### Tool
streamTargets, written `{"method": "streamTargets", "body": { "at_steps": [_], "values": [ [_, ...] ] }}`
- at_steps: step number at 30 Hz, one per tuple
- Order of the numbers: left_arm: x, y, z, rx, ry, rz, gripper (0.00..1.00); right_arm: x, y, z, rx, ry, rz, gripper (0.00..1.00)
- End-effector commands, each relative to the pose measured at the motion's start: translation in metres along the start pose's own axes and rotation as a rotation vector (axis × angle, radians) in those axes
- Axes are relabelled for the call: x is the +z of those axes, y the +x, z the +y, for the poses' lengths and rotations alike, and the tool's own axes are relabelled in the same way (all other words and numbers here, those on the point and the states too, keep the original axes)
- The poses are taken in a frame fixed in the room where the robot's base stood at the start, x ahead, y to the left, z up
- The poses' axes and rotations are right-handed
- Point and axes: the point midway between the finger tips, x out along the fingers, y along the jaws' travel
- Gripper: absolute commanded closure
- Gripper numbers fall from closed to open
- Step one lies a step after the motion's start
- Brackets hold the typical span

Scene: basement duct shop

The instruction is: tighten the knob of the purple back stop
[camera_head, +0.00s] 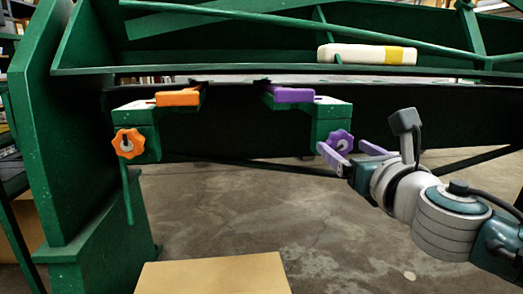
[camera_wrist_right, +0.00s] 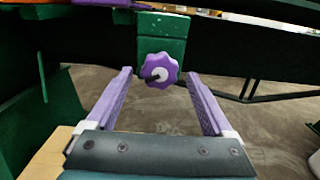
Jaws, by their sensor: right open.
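The purple back stop (camera_head: 291,95) is a flat purple bar on a green block at the machine's front edge, in the head view. Its lobed purple knob (camera_head: 340,141) is on the front of that block. In the right wrist view the knob (camera_wrist_right: 160,69) faces the camera, centred between the fingers and a little beyond their tips. My right gripper (camera_head: 352,149) has purple fingers and is open. It also shows in the right wrist view (camera_wrist_right: 160,73), with nothing between its fingers. My left gripper is not in view.
An orange back stop (camera_head: 178,97) with an orange knob (camera_head: 128,143) is to the left. A white and yellow bottle-like object (camera_head: 366,54) lies on the green machine above. A cardboard box (camera_head: 214,275) stands below. The floor beneath the stops is mostly clear.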

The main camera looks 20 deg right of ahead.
Motion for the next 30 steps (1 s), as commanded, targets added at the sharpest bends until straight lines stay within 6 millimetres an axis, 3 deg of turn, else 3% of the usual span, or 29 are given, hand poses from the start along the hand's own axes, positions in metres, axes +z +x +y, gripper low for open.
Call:
{"method": "streamTargets", "body": {
  "at_steps": [6, 14, 30],
  "values": [
    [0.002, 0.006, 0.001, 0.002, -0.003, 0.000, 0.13, -0.001, 0.015, 0.000, 0.001, 0.001, 0.000, 0.13],
    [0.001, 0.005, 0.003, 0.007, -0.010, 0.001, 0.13, 0.000, 0.016, 0.000, 0.000, 0.001, 0.001, 0.13],
    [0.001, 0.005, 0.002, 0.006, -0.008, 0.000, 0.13, 0.000, 0.016, 0.000, 0.000, 0.001, 0.001, 0.73]
  ]
}}
